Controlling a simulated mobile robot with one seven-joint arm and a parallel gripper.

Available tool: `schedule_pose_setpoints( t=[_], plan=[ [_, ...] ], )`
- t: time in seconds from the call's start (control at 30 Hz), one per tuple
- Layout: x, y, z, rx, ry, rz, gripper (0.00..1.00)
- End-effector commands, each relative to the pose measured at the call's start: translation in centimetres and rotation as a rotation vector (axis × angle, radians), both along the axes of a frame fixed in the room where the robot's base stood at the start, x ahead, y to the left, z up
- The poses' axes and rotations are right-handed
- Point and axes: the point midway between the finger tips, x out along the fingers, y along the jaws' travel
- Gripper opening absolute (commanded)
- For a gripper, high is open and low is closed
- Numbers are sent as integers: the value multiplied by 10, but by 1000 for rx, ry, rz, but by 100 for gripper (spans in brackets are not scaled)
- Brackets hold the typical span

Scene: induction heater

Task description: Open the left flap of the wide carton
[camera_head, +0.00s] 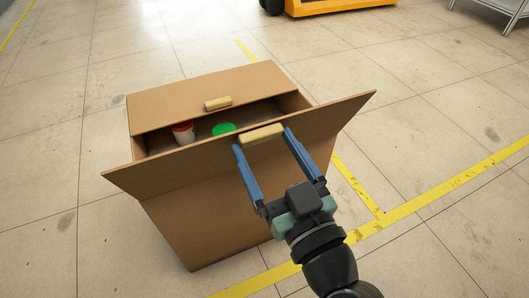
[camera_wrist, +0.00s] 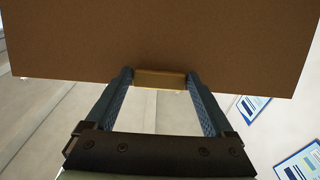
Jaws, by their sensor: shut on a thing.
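The wide carton (camera_head: 205,225) stands on the floor, a brown box with two flaps showing. The near flap (camera_head: 150,175) is tilted up and outward from the near edge, and the carton's inside shows behind it. My gripper (camera_head: 262,139) is shut on the tan handle (camera_head: 262,132) of this near flap. In the wrist view, the fingers hold the handle (camera_wrist: 160,79) from both sides, below the brown flap board (camera_wrist: 160,40). The far flap (camera_head: 190,95) slopes over the back part of the opening and bears its own tan handle (camera_head: 218,103).
Inside the carton are a white container with a red lid (camera_head: 183,133) and a green round thing (camera_head: 223,129). Yellow lines (camera_head: 420,203) mark the open tiled floor. An orange machine (camera_head: 330,7) stands far off. The wrist view shows blue-and-white sheets (camera_wrist: 253,106) at right.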

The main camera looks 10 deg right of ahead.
Motion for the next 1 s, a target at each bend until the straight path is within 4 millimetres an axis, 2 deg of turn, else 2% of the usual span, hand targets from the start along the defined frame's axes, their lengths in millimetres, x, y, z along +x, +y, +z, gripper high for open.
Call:
schedule_pose_setpoints(
  t=[0.03, 0.1, 0.8, 0.83, 0.9, 1.0],
  plan=[
    [0, 0, -21, -10, 35, 3, 0],
    [-2, -1, -24, -10, 34, 4, 0],
    [-5, 0, -28, -10, 36, 6, 0],
    [-5, 0, -28, -10, 36, 7, 90],
    [-5, 0, -27, -9, 33, 7, 100],
    [-5, -1, -25, -8, 29, 6, 100]
  ],
)
